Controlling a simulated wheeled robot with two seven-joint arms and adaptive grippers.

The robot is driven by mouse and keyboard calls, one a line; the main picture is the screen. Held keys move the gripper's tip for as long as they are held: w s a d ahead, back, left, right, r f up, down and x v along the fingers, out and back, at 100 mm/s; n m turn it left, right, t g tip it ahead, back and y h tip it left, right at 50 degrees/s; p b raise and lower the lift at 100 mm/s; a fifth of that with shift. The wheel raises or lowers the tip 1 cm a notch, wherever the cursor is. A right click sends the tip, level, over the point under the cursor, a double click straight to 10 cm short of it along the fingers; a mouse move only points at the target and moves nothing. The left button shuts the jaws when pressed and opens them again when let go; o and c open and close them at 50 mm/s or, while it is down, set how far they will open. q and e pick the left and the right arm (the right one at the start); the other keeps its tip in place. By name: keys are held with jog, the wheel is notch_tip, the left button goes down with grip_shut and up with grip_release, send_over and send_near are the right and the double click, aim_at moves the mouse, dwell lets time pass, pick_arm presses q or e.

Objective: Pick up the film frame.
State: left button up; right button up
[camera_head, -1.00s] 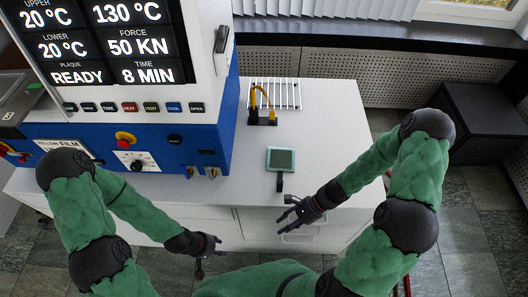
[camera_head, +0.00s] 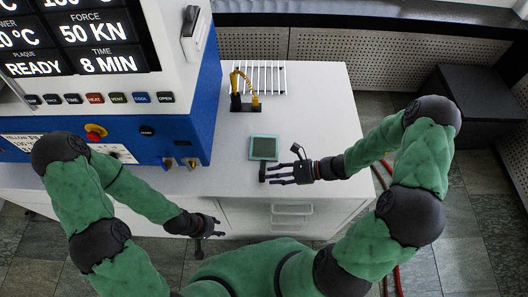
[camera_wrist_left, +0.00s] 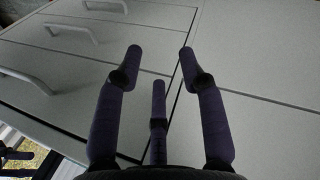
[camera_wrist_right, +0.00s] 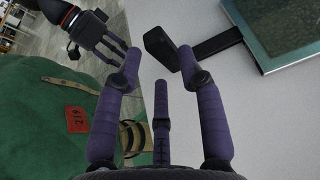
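The film frame (camera_head: 264,147) lies flat on the white counter, a pale teal square with a darker green film area. Its short dark handle (camera_head: 262,172) points towards me. In the right wrist view the frame (camera_wrist_right: 285,30) is at the upper right, and the handle's black end block (camera_wrist_right: 160,46) shows between the fingertips. My right gripper (camera_head: 279,174) is open beside the handle, with its fingers pointing left. I cannot tell whether it touches the handle. My left gripper (camera_head: 218,226) is open and empty, low in front of the counter's drawers.
The blue and white press (camera_head: 110,110) with its display stands on the left. A black stand with yellow-handled tools (camera_head: 245,95) and a white rack (camera_head: 268,78) are behind the frame. The counter right of the frame (camera_head: 325,110) is clear.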

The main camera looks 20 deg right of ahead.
aim_at(262, 177)
jog(key=b+x, duration=0.1)
jog(key=x, duration=0.3)
jog(key=shift+w+a+f, duration=0.1)
jog(key=shift+a+f, duration=0.1)
jog(key=shift+a, duration=0.15)
grip_shut()
